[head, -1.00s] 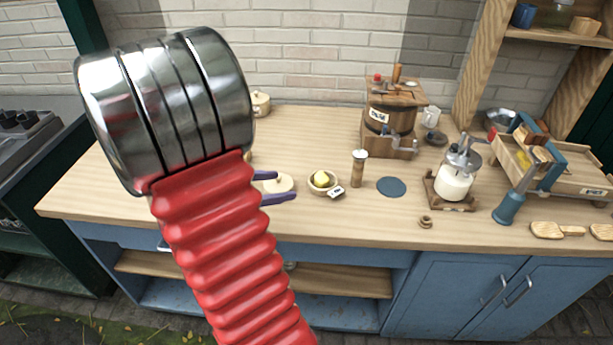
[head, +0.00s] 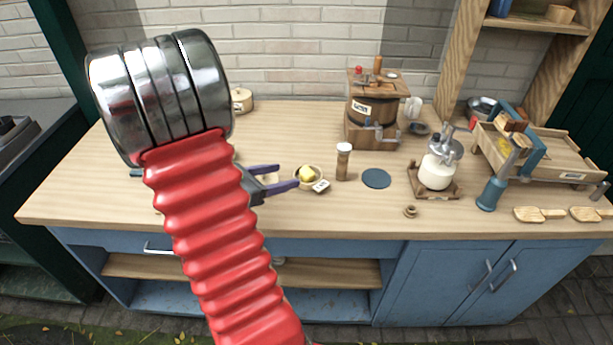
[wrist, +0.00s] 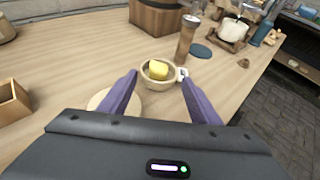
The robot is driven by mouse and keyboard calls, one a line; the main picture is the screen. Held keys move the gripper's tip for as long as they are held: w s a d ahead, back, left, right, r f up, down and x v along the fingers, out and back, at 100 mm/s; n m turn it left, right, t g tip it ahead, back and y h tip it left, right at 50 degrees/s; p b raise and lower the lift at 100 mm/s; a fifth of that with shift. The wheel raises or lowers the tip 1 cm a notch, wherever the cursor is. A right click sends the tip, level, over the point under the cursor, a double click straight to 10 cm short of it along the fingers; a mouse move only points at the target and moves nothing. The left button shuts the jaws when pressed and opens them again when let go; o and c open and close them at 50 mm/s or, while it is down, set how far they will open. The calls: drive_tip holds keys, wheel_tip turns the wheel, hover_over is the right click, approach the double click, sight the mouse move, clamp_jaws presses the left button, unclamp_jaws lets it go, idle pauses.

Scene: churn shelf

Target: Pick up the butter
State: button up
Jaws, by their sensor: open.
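The butter (head: 306,174) is a small yellow lump in a small wooden bowl (head: 299,186) on the counter, with a little white label at the bowl's right front. In the wrist view the butter (wrist: 158,70) and the bowl (wrist: 151,81) appear ahead, between the lines of my two purple fingers. My gripper (head: 290,177) is open and empty. It is just left of the bowl in the head view, its fingertips pointing toward it. From these views I cannot tell exactly how high the fingers are above the counter.
A pepper mill (head: 343,163) stands close to the bowl's right, with a flat blue disc (head: 376,178) beyond it. A wooden churn (head: 370,112) stands behind. A pale round lid-like piece (wrist: 121,103) lies left of the bowl, partly behind my finger. Open counter lies in front.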

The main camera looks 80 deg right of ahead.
sight(306, 175)
drive_tip(key=shift+x, duration=2.15)
drive_tip(key=shift+f, duration=0.1)
